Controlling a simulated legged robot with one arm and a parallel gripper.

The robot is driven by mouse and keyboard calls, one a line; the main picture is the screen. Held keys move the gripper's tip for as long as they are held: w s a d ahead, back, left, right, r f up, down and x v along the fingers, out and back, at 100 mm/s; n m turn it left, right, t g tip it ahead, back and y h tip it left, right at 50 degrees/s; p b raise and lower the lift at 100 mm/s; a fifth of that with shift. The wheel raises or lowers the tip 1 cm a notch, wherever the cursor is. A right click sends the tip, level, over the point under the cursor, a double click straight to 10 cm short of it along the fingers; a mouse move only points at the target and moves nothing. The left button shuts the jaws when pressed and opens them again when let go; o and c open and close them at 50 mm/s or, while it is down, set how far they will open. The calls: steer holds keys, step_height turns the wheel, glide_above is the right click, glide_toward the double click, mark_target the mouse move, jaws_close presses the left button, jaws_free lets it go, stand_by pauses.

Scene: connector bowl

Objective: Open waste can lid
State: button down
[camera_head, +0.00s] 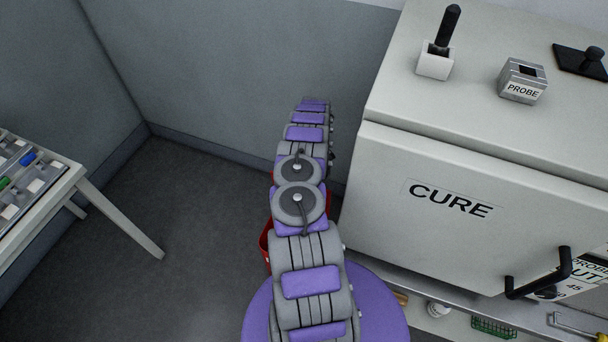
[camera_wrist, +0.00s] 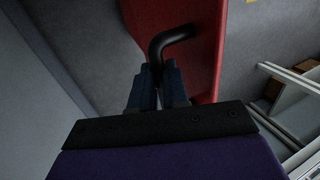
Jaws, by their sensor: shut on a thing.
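The red waste can (camera_head: 265,246) shows in the head view only as red slivers behind my arm, on the floor left of the CURE cabinet. In the wrist view a red panel (camera_wrist: 205,55), apparently its lid, fills the upper middle. A black bent handle (camera_wrist: 172,38) stands out from the panel. My gripper (camera_wrist: 160,78) is shut on the handle, with its dark fingers on either side of the handle's lower end. The head view does not show the fingers, as my arm covers them. I cannot tell how far the lid is raised.
The CURE cabinet (camera_head: 450,240) stands close on the right, with a black door handle (camera_head: 540,278) and a PROBE block (camera_head: 522,82) on top. A shelf with small items lies below it. A white table (camera_head: 60,195) is at left. Dark floor (camera_head: 160,270) between is clear.

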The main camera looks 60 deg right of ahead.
steer(key=shift+w+d+r, duration=0.1)
steer(key=shift+w, duration=0.15)
steer(key=c, duration=1.4)
jaws_free()
steer(key=shift+o, duration=1.4)
steer(key=shift+s, duration=0.1)
steer(key=s+p+v, duration=0.1)
steer(key=p+v, duration=0.1)
steer(key=v, duration=1.5)
steer(key=shift+w, duration=0.5)
steer(key=shift+r, duration=0.1)
